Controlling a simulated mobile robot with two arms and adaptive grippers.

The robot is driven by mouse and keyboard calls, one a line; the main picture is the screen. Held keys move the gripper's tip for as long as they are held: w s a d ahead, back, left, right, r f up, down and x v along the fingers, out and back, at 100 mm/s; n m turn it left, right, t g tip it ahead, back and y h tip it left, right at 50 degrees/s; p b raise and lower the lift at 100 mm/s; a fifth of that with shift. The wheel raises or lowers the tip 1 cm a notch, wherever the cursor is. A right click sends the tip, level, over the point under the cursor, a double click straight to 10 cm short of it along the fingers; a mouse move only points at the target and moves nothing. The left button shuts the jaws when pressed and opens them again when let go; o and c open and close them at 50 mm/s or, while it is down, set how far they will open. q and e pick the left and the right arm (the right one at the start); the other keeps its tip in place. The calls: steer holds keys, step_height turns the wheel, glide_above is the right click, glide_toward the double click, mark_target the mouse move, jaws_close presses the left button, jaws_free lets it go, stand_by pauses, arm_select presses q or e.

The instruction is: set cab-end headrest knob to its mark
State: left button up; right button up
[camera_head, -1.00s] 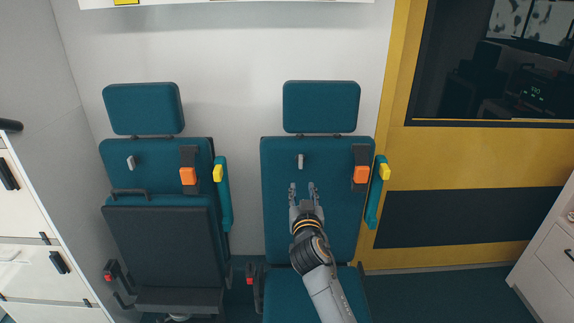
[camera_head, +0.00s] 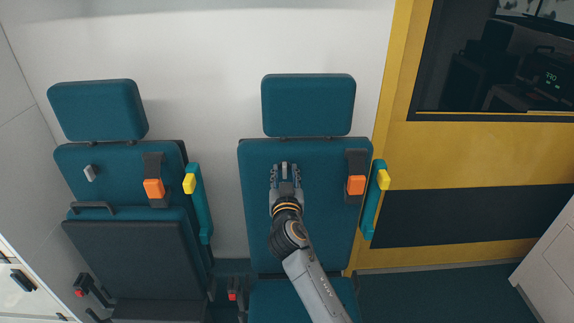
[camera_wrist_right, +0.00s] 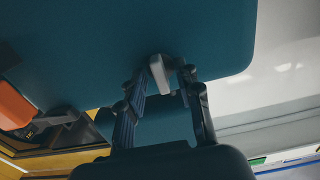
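A small pale grey headrest knob (camera_head: 285,170) sits on the upper backrest of the right-hand teal seat, below its headrest (camera_head: 309,105). My right gripper (camera_head: 286,169) reaches up to this knob, with one finger on each side of it. In the right wrist view the knob (camera_wrist_right: 159,74) lies between the fingertips (camera_wrist_right: 163,76), and the fingers look open, with a gap at the right finger. I cannot make out a mark by the knob. The left-hand seat has a similar knob (camera_head: 91,172). My left gripper is out of view.
Each seat has an orange buckle, on the right seat (camera_head: 356,185) and the left seat (camera_head: 153,188), and yellow-tipped side bolsters. A yellow wall panel (camera_head: 470,155) stands right of the seats. A pale cabinet (camera_head: 545,265) is at lower right.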

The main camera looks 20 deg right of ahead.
steer(key=shift+a+r, duration=0.1)
steer(key=shift+s, duration=0.1)
jaws_close()
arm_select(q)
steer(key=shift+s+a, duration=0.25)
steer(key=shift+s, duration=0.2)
arm_select(e)
steer(key=shift+r, duration=0.1)
steer(key=shift+n, duration=0.3)
steer(key=n, duration=0.3)
steer(key=shift+n, duration=0.4)
steer(key=n, duration=0.3)
steer(key=shift+a+n, duration=0.1)
steer(key=shift+n, duration=0.2)
steer(key=n+p, duration=0.1)
steer(key=n, duration=0.3)
steer(key=shift+r+n+p, duration=0.1)
steer(key=shift+n+p, duration=0.2)
arm_select(q)
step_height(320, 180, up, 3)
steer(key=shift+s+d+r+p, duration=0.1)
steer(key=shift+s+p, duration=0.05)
steer(key=shift+p, duration=0.7)
arm_select(e)
steer(key=n, duration=0.5)
steer(key=shift+n, duration=0.3)
